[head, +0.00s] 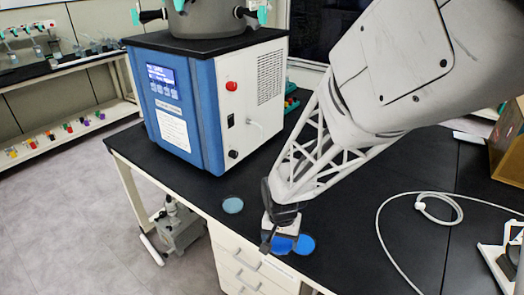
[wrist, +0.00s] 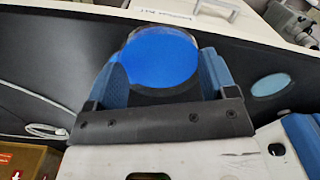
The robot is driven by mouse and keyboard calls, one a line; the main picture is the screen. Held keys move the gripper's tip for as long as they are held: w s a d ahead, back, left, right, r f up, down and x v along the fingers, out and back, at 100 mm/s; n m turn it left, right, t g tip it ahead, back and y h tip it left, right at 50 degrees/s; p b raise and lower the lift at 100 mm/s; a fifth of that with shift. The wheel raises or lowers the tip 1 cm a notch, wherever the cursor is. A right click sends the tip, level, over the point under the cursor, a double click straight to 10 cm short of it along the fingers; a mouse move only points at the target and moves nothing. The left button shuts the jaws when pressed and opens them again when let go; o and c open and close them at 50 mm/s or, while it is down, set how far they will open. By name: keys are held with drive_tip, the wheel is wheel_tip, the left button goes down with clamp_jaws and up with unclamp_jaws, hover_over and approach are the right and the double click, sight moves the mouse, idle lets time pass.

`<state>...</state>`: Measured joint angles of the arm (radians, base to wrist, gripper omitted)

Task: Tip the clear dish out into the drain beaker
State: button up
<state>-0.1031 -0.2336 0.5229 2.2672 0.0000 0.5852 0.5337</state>
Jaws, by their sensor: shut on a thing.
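My gripper (head: 284,240) is low over the front edge of the black bench. In the wrist view its two blue-padded fingers (wrist: 165,78) stand on either side of a round dish with bright blue contents (wrist: 163,55), and it is shut on this dish. A thin clear rim shows around the blue. The dish also shows in the head view (head: 305,244), partly hidden by the gripper; I cannot tell whether it touches the bench. A pale blue round piece (head: 232,205) lies to the left, also in the wrist view (wrist: 270,85). I cannot make out a drain beaker for certain.
The blue and white freeze dryer (head: 215,100) stands behind to the left. A white cable (head: 420,205) is looped on the bench at right. A cardboard box (head: 508,145) is at the right edge. White drawers (head: 245,265) are below the front edge.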

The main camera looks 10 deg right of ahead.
drive_tip(key=w+d+r+n, duration=0.1)
drive_tip(key=w+r, duration=0.4)
drive_tip(key=w, duration=0.7)
drive_tip(key=w+d+r+n, duration=0.15)
drive_tip(key=w+r, duration=0.35)
drive_tip(key=w, duration=0.7)
drive_tip(key=w+d+r+n, duration=0.15)
drive_tip(key=w+r, duration=0.45)
drive_tip(key=w, duration=0.6)
drive_tip(key=s+a+f+m, duration=0.1)
drive_tip(key=a+f+m, duration=0.1)
drive_tip(key=f, duration=0.4)
drive_tip(key=s+a+f+m, duration=0.1)
drive_tip(key=a+f+m, duration=0.1)
drive_tip(key=f, duration=0.5)
drive_tip(key=shift+s+a, duration=0.4)
drive_tip(key=shift+s+d+r+t+y, duration=0.35)
drive_tip(key=shift+s+d+r+t, duration=0.1)
drive_tip(key=shift+r, duration=0.1)
drive_tip(key=shift+s+d+r+t+y, duration=0.3)
drive_tip(key=shift+s+r+t+y, duration=0.1)
drive_tip(key=shift+r, duration=0.15)
drive_tip(key=shift+s+d+r+t+y, duration=0.1)
drive_tip(key=shift+s+d+t+y, duration=0.15)
drive_tip(key=shift+s, duration=0.05)
drive_tip(key=shift+s+d+r, duration=0.1)
drive_tip(key=shift+s+d, duration=0.05)
drive_tip(key=shift+s, duration=0.05)
